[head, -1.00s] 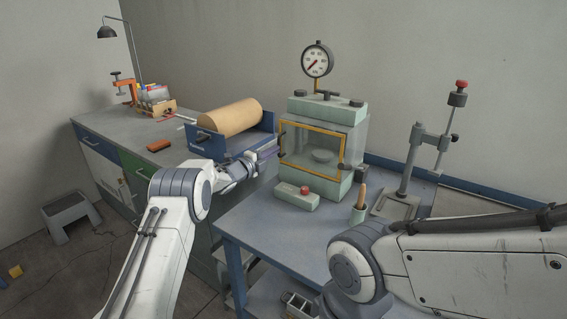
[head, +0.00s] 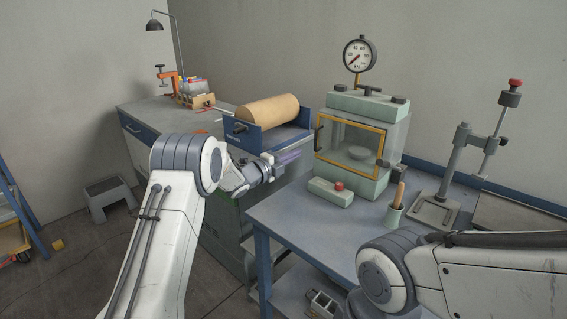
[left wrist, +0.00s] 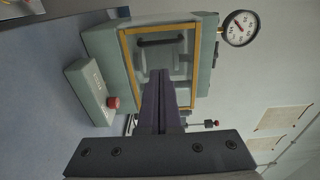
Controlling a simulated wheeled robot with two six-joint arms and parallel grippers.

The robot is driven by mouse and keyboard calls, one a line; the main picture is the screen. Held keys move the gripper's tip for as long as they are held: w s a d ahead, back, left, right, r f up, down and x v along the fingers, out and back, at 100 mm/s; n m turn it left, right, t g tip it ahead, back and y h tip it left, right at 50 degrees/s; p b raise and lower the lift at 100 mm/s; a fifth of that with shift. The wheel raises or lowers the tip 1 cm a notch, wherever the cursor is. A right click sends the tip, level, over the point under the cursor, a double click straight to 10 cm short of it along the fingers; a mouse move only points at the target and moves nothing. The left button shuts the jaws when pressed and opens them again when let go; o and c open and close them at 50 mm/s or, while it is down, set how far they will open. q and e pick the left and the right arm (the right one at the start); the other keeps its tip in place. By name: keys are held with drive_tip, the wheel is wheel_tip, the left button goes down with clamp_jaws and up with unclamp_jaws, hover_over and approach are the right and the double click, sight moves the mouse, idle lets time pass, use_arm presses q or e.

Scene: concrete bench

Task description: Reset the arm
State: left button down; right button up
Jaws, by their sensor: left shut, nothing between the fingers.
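My left gripper (head: 287,159) is shut and empty. It is held in the air in front of the paper-roll holder and to the left of the glass-fronted chamber (head: 350,148). In the left wrist view its closed fingers (left wrist: 160,103) point toward the chamber, which appears turned on its side. My right arm (head: 440,270) comes in from the right in the head view. Its gripper is outside the frame.
On the blue-grey bench (head: 290,212) stand a control box with a red button (head: 331,192), a cup with a wooden handle (head: 396,208) and a press stand (head: 450,180). A brown roll (head: 268,109) in a blue holder sits on the left cabinet. A step stool (head: 108,190) stands on the floor.

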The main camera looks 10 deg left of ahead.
use_arm(q)
drive_tip(key=s+d+r+n+g+y+p, duration=0.25)
drive_tip(key=s+d+n, duration=0.2)
drive_tip(key=s, duration=0.35)
drive_tip(key=s+d+r+n+g+y+p, duration=0.2)
drive_tip(key=s+d+r+n+y+p, duration=0.15)
drive_tip(key=s+n, duration=0.35)
drive_tip(key=s+a+n+g+y+p, duration=0.1)
drive_tip(key=s+g, duration=0.4)
drive_tip(key=s, duration=1.4)
drive_tip(key=s+a+f+n+g+y+p, duration=0.1)
drive_tip(key=s+n+g, duration=0.4)
drive_tip(key=s, duration=1.5)
drive_tip(key=shift+s+a+y+p, duration=0.25)
drive_tip(key=shift+a+y+p, duration=0.2)
drive_tip(key=shift+y+p, duration=0.4)
drive_tip(key=shift+n, duration=0.25)
